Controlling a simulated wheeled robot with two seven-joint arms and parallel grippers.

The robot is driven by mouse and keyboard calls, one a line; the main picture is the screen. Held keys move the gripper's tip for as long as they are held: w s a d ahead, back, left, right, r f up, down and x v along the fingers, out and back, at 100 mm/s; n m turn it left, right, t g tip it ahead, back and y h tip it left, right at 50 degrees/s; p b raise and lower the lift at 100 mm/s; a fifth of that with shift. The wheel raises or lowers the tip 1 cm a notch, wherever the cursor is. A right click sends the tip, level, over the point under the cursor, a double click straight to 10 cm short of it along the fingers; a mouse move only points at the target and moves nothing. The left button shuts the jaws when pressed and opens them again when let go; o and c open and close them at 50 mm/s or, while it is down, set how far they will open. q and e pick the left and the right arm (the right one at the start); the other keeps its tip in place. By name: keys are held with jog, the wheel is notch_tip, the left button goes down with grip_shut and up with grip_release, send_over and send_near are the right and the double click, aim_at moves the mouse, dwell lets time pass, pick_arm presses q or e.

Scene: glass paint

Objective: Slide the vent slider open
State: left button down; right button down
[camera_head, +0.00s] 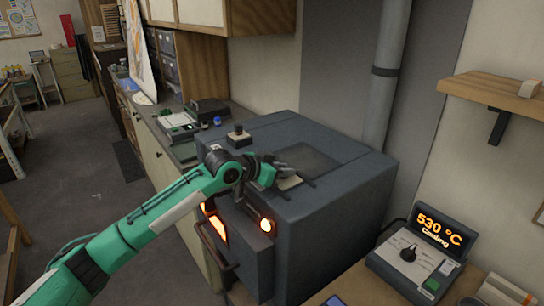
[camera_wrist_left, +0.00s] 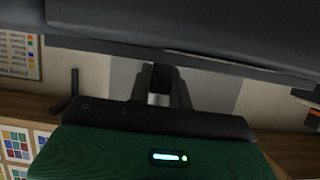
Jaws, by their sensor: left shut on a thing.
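The vent slider is a small pale plate (camera_head: 290,183) with dark edging on top of the dark grey kiln (camera_head: 340,225), near its front edge. My left gripper (camera_head: 287,173) reaches over the kiln front and is shut on the slider's handle, which the fingers mostly hide. In the left wrist view the fingers (camera_wrist_left: 160,84) are close together with a small light grey piece between them. A dark rectangular panel (camera_head: 307,158) lies on the kiln top behind the gripper. My right gripper is not in view.
A small block with a dark knob (camera_head: 238,137) stands at the kiln top's left corner. Orange glow (camera_head: 215,225) shows at the kiln front, beside a handle bar. A controller (camera_head: 425,250) reading 530 °C Cooling stands at the right. A flue pipe (camera_head: 384,95) rises behind.

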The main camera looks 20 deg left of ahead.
pick_arm(q)
jog(key=shift+s+d, duration=0.35)
jog(key=shift+d, duration=0.15)
jog(key=shift+f, duration=0.15)
jog(key=c, duration=1.5)
grip_release()
jog(key=shift+o, duration=1.1)
jog(key=shift+s+d, duration=0.1)
jog(key=shift+d, duration=0.05)
